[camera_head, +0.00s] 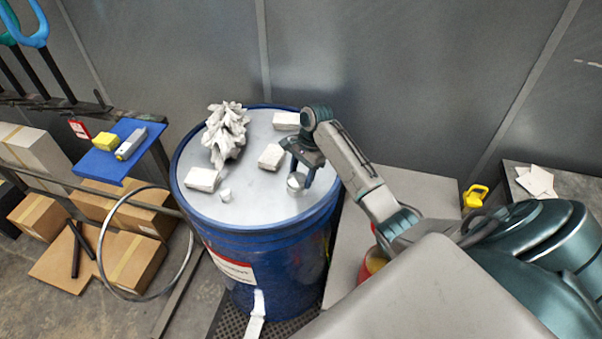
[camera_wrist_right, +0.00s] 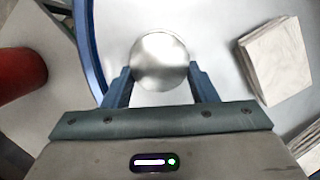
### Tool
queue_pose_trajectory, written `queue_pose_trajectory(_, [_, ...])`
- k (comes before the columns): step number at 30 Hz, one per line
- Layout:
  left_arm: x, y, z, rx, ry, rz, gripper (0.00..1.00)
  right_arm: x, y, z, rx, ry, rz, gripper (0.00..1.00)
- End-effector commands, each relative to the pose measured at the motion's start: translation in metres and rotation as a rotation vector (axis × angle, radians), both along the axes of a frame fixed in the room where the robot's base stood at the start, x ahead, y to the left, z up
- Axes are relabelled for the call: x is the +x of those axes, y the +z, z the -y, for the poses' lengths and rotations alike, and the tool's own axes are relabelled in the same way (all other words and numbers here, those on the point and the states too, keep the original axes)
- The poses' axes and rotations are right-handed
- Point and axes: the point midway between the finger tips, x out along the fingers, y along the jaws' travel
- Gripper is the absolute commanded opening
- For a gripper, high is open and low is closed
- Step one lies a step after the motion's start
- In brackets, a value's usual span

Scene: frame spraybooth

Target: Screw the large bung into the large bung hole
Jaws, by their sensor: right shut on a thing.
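My right gripper (camera_head: 298,178) is over the right part of the blue drum's (camera_head: 275,268) grey top (camera_head: 245,208). Its two blue fingers are shut on a round silver metal piece, the large bung (camera_wrist_right: 160,52), one finger on each side. The bung also shows between the fingers in the head view (camera_head: 296,181). I cannot tell whether it touches the drum top or sits in a hole. The large bung hole is not visible. A small pale cylinder (camera_head: 225,195) stands on the drum top near its front left. My left gripper is not in view.
White folded cloths (camera_head: 270,156) and a crumpled white bundle (camera_head: 227,134) lie on the drum top. A grey wall (camera_head: 390,80) stands behind.

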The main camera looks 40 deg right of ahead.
Motion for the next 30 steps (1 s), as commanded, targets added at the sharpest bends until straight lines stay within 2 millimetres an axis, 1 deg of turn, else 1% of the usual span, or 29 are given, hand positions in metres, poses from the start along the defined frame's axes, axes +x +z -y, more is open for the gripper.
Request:
queue_pose_trajectory(1, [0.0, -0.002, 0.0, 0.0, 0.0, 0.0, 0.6, -0.007, -0.01, -0.003, 0.008, -0.033, -0.02, 0.16])
queue_pose_trajectory(9, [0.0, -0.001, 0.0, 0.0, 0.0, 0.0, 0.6, -0.012, -0.01, -0.004, 0.008, -0.323, -0.021, 0.15])
queue_pose_trajectory(12, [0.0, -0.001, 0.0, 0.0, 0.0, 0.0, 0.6, -0.012, -0.01, -0.004, 0.009, -0.328, -0.022, 0.15])
queue_pose_trajectory(13, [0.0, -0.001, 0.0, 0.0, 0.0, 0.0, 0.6, -0.012, -0.01, -0.004, 0.009, -0.328, -0.022, 0.54])
queue_pose_trajectory(16, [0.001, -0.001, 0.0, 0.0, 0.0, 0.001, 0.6, -0.012, -0.01, -0.004, 0.009, -0.326, -0.022, 0.73])
queue_pose_trajectory(17, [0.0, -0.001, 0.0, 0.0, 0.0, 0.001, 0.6, -0.011, -0.01, -0.004, 0.009, -0.326, -0.021, 0.77])
queue_pose_trajectory(26, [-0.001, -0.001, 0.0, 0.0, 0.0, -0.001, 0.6, -0.009, -0.005, -0.002, 0.005, -0.326, -0.011, 0.77])
queue_pose_trajectory(30, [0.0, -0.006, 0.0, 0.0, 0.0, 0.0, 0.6, -0.009, 0.005, 0.002, 0.004, -0.326, -0.008, 0.77])
